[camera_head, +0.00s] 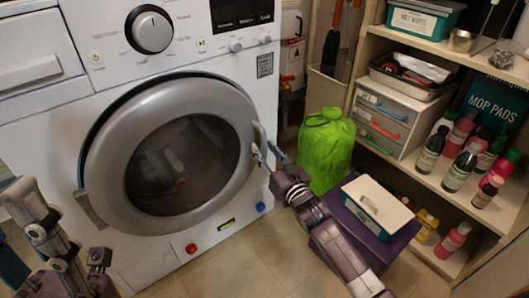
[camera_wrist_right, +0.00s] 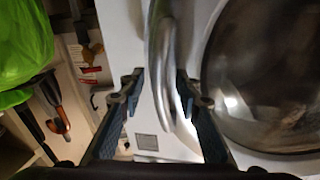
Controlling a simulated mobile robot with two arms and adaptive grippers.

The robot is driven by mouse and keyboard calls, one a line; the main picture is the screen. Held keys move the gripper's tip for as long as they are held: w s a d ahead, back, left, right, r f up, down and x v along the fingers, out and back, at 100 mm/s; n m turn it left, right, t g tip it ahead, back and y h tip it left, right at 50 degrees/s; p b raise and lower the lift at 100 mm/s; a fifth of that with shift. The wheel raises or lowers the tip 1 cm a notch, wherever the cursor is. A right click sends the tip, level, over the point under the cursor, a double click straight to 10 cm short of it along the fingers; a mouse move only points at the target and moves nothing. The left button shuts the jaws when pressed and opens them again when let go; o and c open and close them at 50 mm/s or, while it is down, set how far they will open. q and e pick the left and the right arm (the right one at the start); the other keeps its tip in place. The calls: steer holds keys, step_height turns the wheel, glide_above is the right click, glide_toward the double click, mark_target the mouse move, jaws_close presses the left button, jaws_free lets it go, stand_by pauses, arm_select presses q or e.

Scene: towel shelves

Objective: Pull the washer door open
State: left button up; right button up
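The white washer (camera_head: 60,135) fills the left of the head view. Its round grey door (camera_head: 105,165) has dark glass, and a dark band shows along its upper left rim. I cannot tell whether it is slightly ajar. The door handle (camera_head: 262,140) is on the door's right side. My right gripper (camera_head: 268,160) is at this handle. In the right wrist view, its fingers (camera_wrist_right: 158,88) are apart, one on each side of the silver handle bar (camera_wrist_right: 160,50), with a visible space on the left. My left gripper (camera_head: 98,262) is low at the left, its fingers unclear.
A green bag (camera_head: 325,150) stands right of the washer. A purple box (camera_head: 385,245) with a white-lidded container (camera_head: 378,205) is beside my right arm. Shelves (camera_head: 425,180) with bottles and drawers line the right. Tiled floor (camera_head: 235,270) is clear before the washer.

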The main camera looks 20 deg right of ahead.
steer(key=shift+w, duration=0.3)
jaws_close()
stand_by(0.3)
